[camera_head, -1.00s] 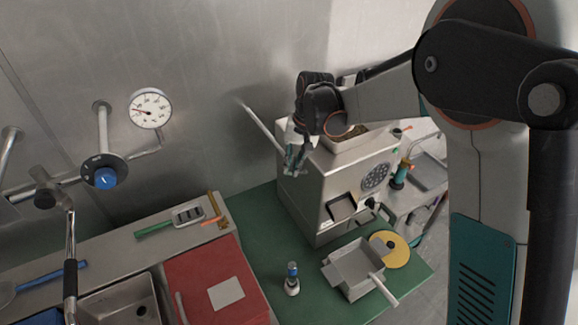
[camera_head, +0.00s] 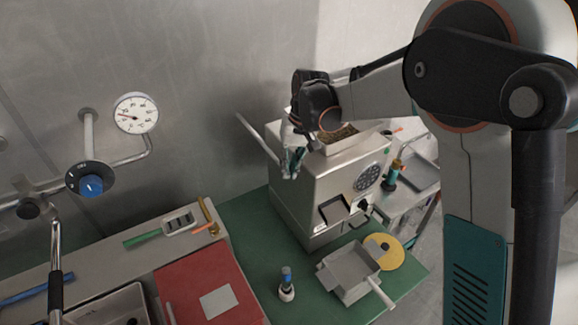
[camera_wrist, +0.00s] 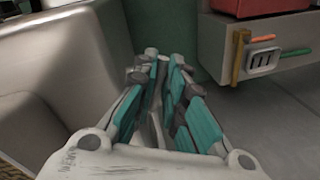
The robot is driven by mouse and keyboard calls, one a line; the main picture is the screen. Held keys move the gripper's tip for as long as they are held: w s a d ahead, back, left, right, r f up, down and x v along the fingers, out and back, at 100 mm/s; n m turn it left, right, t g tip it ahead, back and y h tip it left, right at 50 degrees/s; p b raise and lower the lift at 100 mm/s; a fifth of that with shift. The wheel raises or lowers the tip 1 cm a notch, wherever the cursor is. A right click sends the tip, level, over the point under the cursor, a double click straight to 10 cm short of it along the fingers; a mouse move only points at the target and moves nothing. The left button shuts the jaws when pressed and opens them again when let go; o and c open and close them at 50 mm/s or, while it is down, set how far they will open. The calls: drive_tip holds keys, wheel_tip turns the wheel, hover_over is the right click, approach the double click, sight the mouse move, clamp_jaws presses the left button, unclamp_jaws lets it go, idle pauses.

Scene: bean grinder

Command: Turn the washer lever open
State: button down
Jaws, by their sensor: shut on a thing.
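The grinder (camera_head: 300,195) is a metal box standing on the green surface. A long pale metal lever (camera_head: 258,139) slopes beside its left side, its free end up and to the left. My gripper (camera_head: 291,163) is at the lever's lower right part, close to the grinder's side. In the wrist view, the teal fingers of my gripper (camera_wrist: 160,90) are closed around the pale rod (camera_wrist: 158,125), which runs between them. The lever's joint with the grinder is hidden.
Beans fill the hopper (camera_head: 355,145) beside my wrist. A gauge (camera_head: 135,113) and a blue knob (camera_head: 91,185) are at left.

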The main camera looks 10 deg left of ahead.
drive_tip(key=c, duration=1.7)
unclamp_jaws()
drive_tip(key=shift+o, duration=0.2)
wheel_tip(320, 180, up, 8)
drive_tip(key=d, duration=0.1)
drive_tip(key=shift+w+d, duration=0.15)
drive_tip(key=shift+d, duration=0.05)
